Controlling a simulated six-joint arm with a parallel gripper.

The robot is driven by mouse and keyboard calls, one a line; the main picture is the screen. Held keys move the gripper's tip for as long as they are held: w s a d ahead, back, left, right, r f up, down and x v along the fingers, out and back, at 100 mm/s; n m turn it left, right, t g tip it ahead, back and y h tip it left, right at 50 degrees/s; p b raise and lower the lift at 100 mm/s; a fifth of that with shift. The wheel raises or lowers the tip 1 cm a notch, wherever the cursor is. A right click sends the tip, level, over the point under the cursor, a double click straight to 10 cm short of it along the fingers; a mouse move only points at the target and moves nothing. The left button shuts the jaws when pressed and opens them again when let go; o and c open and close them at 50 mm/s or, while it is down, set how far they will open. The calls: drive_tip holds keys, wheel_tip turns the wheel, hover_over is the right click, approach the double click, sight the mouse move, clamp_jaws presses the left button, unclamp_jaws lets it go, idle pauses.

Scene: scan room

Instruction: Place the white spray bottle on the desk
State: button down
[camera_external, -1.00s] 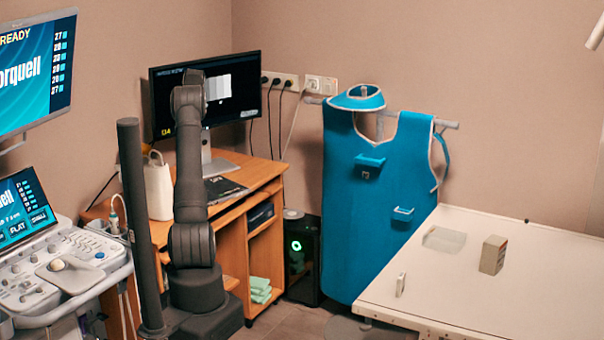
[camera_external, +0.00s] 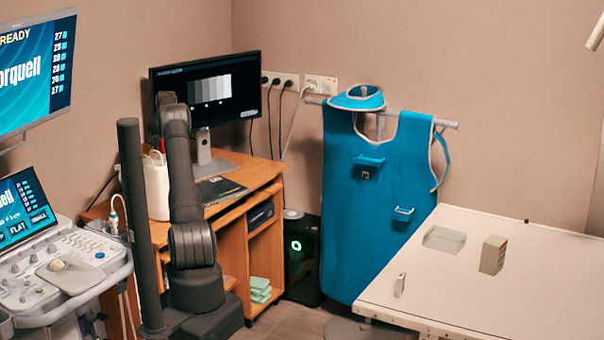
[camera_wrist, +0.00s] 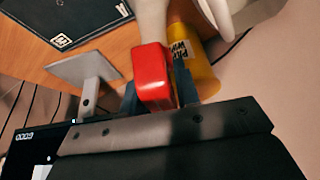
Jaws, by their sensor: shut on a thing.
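In the wrist view, my gripper (camera_wrist: 158,92) is shut on the red head (camera_wrist: 152,72) of the white spray bottle. Its pale body (camera_wrist: 150,22) runs up towards the top edge of that view, over the wooden desk (camera_wrist: 110,52). I cannot tell whether its base touches the desk. In the external view, my arm hides the gripper and the held bottle. The desk (camera_external: 262,178) stands behind my arm, against the wall.
A yellow canister (camera_wrist: 200,62) is close beside the gripper. A white container (camera_external: 157,188) stands at the desk's left. The monitor (camera_external: 232,90) and a dark flat item (camera_external: 218,190) occupy the desk. The examination table (camera_external: 450,290) is at right.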

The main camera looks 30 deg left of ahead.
drive_tip(key=shift+f, duration=1.3)
drive_tip(key=c, duration=1.1)
unclamp_jaws()
drive_tip(key=shift+f, duration=0.2)
drive_tip(key=shift+r, duration=0.15)
drive_tip(key=v, duration=1.2)
